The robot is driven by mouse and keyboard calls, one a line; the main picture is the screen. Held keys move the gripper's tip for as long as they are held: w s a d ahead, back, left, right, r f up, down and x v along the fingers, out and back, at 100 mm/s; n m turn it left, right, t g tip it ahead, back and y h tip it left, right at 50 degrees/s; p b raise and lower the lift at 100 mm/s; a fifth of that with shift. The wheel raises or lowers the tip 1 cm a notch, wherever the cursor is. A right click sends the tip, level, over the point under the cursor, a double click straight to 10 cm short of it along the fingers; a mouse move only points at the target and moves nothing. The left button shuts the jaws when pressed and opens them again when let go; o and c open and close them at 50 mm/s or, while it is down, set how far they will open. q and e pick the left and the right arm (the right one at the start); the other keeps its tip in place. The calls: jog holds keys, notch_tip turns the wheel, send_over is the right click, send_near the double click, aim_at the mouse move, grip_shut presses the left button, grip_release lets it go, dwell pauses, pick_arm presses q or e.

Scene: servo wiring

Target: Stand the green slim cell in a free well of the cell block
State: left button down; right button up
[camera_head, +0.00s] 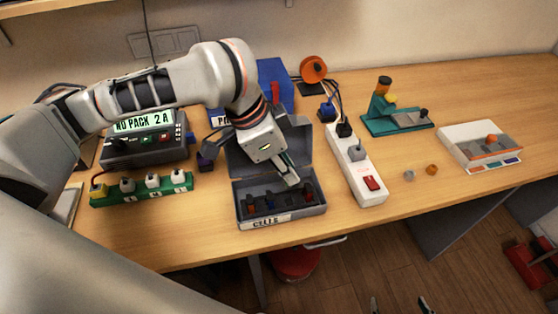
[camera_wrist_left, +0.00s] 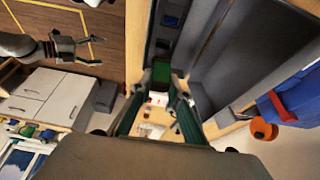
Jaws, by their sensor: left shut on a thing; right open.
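My left gripper (camera_head: 290,180) points down into the open grey box labelled "cells" (camera_head: 268,219), over its right half. In the left wrist view the green slim cell (camera_wrist_left: 162,72) shows between the fingertips of this gripper, which is shut on it. In the head view the fingers largely hide the cell. Several dark cells (camera_head: 270,203) stand in the box. I cannot tell for sure which thing is the cell block. My right gripper (camera_head: 400,305) is open and empty at the bottom edge of the head view, off the table.
The box's raised lid (camera_head: 240,158) stands behind my left gripper. A white power strip (camera_head: 358,172) lies to the right, and a green strip with white-topped pieces (camera_head: 142,194) to the left. A charger reading "NO PACK 2 A" (camera_head: 143,122) is behind it. The right front tabletop is mostly clear.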

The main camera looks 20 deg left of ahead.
aim_at(280, 204)
pick_arm(q)
jog(key=shift+w+d+r, duration=0.15)
jog(key=shift+w+d, duration=0.15)
pick_arm(e)
jog(key=shift+w+d, duration=0.15)
pick_arm(q)
jog(key=shift+s, duration=0.15)
pick_arm(e)
jog(key=shift+s+f, duration=0.1)
jog(key=shift+s, duration=0.1)
pick_arm(q)
notch_tip(280, 204, down, 2)
jog(key=shift+b, duration=0.3)
jog(key=shift+f, duration=0.75)
jog(key=shift+f+b, duration=0.45)
jog(key=shift+f, duration=0.7)
pick_arm(e)
jog(key=shift+w+a+r+t+y, duration=0.3)
jog(key=shift+w+a+r, duration=0.1)
jog(key=shift+w+a, duration=0.35)
jog(key=shift+s+a, duration=0.1)
jog(key=shift+s, duration=0.05)
